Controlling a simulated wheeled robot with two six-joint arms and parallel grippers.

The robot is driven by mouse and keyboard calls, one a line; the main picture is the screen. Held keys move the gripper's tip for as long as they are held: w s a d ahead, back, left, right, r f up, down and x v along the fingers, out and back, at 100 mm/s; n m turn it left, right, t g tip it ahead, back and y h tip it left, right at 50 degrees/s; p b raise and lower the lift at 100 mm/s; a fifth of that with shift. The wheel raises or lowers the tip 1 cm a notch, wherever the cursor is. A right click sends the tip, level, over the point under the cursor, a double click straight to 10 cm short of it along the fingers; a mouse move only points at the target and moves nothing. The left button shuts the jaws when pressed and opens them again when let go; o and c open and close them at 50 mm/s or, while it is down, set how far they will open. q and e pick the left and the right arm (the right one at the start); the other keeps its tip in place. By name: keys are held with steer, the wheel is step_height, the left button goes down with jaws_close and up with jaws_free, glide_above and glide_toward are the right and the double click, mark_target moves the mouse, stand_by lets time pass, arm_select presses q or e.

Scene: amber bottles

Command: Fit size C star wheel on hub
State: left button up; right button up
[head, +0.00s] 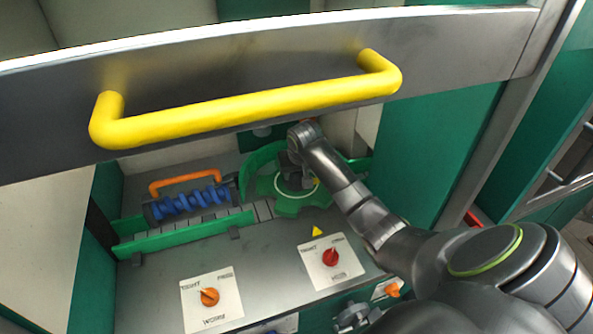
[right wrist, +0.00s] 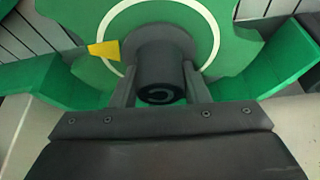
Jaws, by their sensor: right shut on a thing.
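The green star wheel (head: 290,205) sits flat inside a curved green guide in the head view. It has a white ring and a dark central boss. In the right wrist view the star wheel (right wrist: 103,68) fills the upper part, with its dark boss (right wrist: 160,75) in the middle. My right gripper (right wrist: 162,90) is shut on this boss from above, one finger on each side. In the head view my right gripper (head: 293,170) is partly hidden by its own arm. The hub under the wheel is hidden. My left gripper does not show.
A yellow handle (head: 245,108) on a grey bar crosses above the work area. A blue worm screw (head: 190,202) with an orange handle (head: 187,182) lies left of the wheel. Two knob panels, with an orange knob (head: 209,297) and a red knob (head: 330,257), are in front.

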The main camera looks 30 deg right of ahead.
steer(key=shift+f, duration=0.3)
stand_by(0.6)
